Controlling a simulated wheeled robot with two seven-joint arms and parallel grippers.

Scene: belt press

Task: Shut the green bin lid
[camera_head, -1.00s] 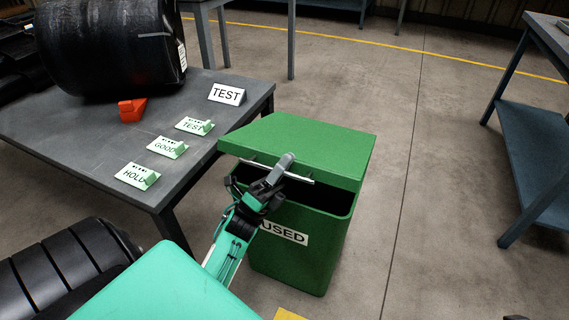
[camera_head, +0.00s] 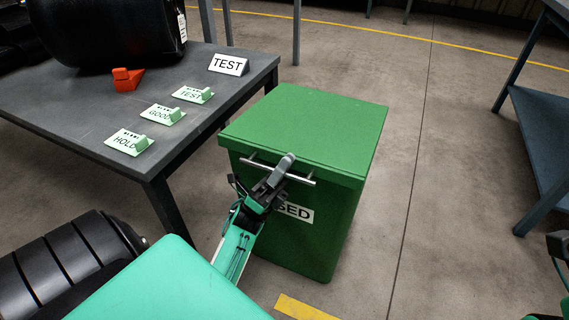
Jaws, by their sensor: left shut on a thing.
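The green bin (camera_head: 318,242) stands on the floor to the right of the grey table, with a white label ending in "SED" partly hidden by my left arm. Its green lid (camera_head: 305,130) lies flat over the top, and no dark gap shows at the front. A metal bar handle (camera_head: 300,178) runs along the lid's front edge. My left gripper (camera_head: 278,172) is shut on the handle. A small part of my right arm shows at the lower right edge; its fingertips are not in view.
The grey table (camera_head: 60,105) holds a black roll (camera_head: 105,30), a red wedge (camera_head: 126,80), a TEST sign (camera_head: 229,64) and several green tags. A blue-grey bench (camera_head: 545,130) stands at the right. The floor between bin and bench is clear.

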